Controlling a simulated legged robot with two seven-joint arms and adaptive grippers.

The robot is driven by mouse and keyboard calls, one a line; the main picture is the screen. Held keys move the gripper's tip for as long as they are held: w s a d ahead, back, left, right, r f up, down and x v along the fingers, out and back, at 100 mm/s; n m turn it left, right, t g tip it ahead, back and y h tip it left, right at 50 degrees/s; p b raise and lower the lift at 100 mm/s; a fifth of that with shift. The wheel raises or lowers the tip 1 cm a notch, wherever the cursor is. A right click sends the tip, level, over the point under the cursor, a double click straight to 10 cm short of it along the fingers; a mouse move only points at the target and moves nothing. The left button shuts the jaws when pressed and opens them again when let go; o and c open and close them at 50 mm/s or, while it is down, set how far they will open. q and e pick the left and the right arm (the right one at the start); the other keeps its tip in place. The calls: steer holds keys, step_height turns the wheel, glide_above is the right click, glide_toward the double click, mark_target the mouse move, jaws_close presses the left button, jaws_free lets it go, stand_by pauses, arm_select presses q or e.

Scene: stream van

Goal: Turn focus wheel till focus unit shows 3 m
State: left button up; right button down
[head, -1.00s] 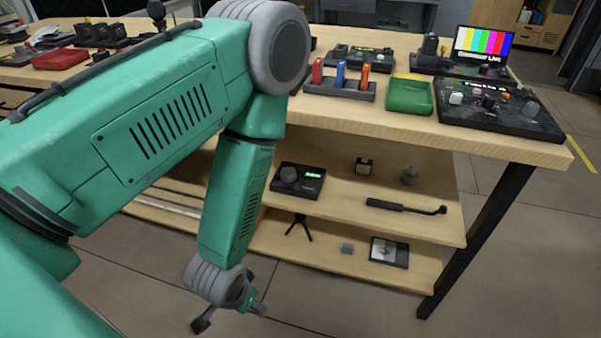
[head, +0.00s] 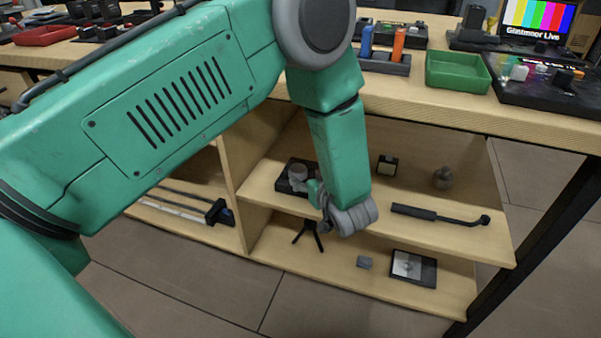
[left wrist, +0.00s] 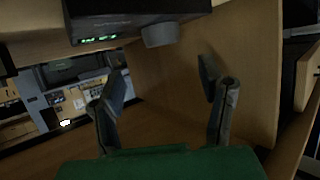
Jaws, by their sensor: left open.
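The focus unit (head: 283,187) is a dark box on the middle shelf, with a grey focus wheel (head: 297,172) on it. My left arm partly covers it, and its display is hidden in the head view. In the left wrist view the focus unit (left wrist: 100,25) is at the top, with small green digits too small to read, beside the wheel (left wrist: 162,34). My left gripper (left wrist: 162,72) is open, its two fingers apart with nothing between them. The wheel lies beyond the fingertips. In the head view this gripper (head: 318,197) is close beside the unit.
A black handle-like rod (head: 438,214) and a small dark cube (head: 387,165) share the shelf to the right. A wooden divider (head: 233,195) stands at left. Below are a small tripod (head: 308,233) and a framed picture (head: 413,267). The tabletop (head: 450,103) overhangs the shelf.

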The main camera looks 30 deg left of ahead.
mark_target(298, 169)
arm_select(q)
steer(key=b+x, duration=0.1)
steer(key=x, duration=0.3)
steer(key=b+x, duration=0.1)
steer(key=x, duration=0.3)
steer(key=shift+s+a+f, duration=0.15)
steer(key=shift+s+f, duration=0.05)
steer(key=shift+s, duration=0.2)
steer(key=shift+w+a+f+b, duration=0.1)
steer(key=shift+w+a+b, duration=0.05)
steer(key=shift+w+b, duration=0.15)
steer(key=shift+w, duration=0.25)
steer(key=shift+a, duration=0.35)
steer(key=c, duration=0.5)
steer(key=shift+f, duration=0.1)
steer(key=c, duration=0.7)
arm_select(e)
steer(key=f, duration=0.3)
steer(key=shift+a, duration=0.4)
